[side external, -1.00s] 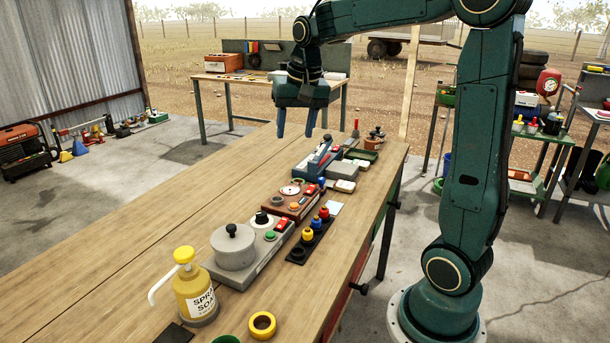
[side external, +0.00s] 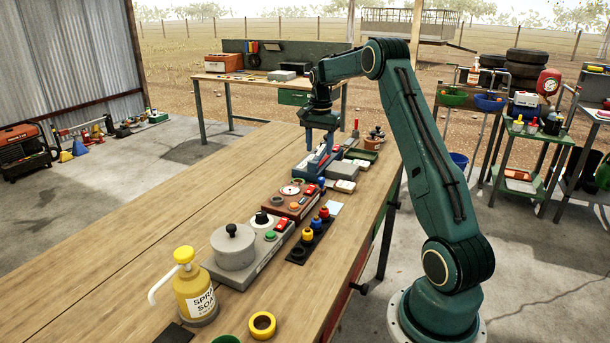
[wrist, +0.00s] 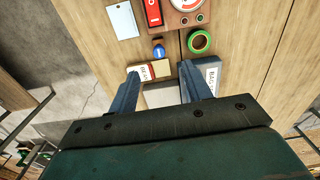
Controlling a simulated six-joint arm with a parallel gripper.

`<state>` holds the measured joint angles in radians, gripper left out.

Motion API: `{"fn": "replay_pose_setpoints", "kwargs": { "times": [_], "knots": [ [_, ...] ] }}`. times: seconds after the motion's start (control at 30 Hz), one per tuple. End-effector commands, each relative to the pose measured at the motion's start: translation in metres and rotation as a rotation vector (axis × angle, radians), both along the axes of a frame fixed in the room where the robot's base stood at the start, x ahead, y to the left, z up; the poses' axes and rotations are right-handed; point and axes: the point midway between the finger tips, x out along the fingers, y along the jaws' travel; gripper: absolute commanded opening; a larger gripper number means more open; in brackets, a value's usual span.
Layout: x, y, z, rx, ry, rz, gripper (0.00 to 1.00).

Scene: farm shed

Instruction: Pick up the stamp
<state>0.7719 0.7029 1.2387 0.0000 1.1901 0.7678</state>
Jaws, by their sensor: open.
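My gripper (side external: 320,148) points down with its blue fingers apart and nothing held. It is low over the bench row, close to the blue-grey sealer (side external: 317,163). In the wrist view my gripper's fingers (wrist: 160,72) spread either side of a pale grey block (wrist: 162,96). A small blue-knobbed piece (wrist: 159,51), which may be the stamp, stands just beyond the fingertips. It also shows in the side view (side external: 321,183). A cream block with a red-lettered label (wrist: 158,70) lies by the left fingertip. I cannot tell for certain which piece is the stamp.
The wooden bench (side external: 150,235) is clear on its left. A green ring (wrist: 200,41) and a white card (wrist: 122,20) lie near the gripper.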

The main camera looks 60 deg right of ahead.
Motion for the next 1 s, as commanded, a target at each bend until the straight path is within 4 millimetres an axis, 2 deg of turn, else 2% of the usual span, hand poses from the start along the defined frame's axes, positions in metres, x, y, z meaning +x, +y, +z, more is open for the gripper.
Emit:
{"fn": "replay_pose_setpoints", "kwargs": {
  "times": [0.13, 0.47, 1.0],
  "knots": [
    [-0.003, -0.01, -0.009, 0.007, 0.007, -0.03, 0.49],
    [-0.003, -0.01, -0.016, 0.008, 0.008, -0.033, 0.49],
    [-0.003, -0.01, -0.086, 0.009, 0.009, -0.031, 0.49]
  ]
}}
